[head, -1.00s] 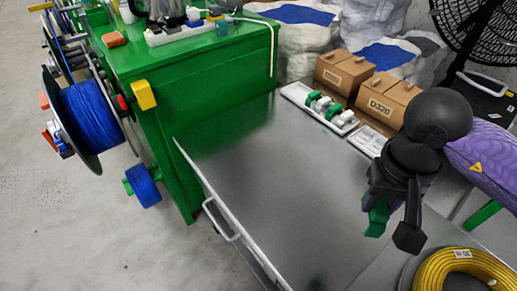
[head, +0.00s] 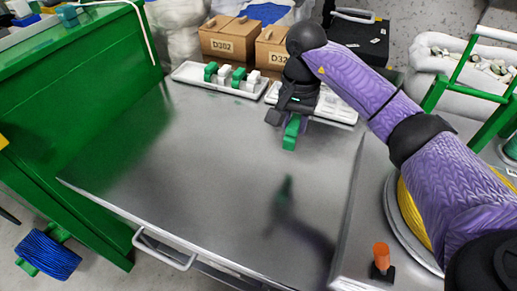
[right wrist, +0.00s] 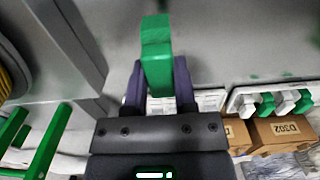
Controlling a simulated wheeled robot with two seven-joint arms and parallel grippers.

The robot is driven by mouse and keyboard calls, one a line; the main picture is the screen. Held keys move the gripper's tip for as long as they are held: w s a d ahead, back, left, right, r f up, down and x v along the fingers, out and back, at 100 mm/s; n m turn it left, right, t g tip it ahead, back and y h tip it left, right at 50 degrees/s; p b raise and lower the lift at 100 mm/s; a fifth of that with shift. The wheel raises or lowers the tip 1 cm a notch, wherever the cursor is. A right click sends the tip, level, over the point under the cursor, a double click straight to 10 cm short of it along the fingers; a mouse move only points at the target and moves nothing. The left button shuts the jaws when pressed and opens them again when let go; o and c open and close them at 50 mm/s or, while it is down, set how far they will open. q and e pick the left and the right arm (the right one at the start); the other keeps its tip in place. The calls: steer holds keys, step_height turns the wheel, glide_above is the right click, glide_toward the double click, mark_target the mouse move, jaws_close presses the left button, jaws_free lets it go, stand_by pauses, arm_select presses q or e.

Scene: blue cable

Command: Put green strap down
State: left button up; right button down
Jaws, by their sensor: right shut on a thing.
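The green strap (head: 291,133) is a small green block-like piece held upright in my right gripper (head: 292,117). In the right wrist view the strap (right wrist: 156,50) stands out between the two dark fingers, which are shut on it. In the head view the gripper and strap are over the back of the grey metal table (head: 215,160), in front of the right white tray (head: 344,115). A reflection on the tabletop lies apart from the strap, so it seems held above the surface. My left gripper is in neither view.
The left white tray (head: 186,72) holds several green and white straps. Cardboard boxes (head: 226,45) and a black case (head: 360,38) stand behind. A green cabinet (head: 75,95) is on the left. A yellow cable coil (head: 411,215) and orange knob (head: 381,254) are at right. The table's middle is clear.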

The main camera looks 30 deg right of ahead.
step_height(320, 180, down, 9)
steer(key=b, duration=0.3)
steer(key=shift+r, duration=0.15)
steer(key=shift+f, duration=0.2)
steer(key=shift+c, duration=2.1)
jaws_free()
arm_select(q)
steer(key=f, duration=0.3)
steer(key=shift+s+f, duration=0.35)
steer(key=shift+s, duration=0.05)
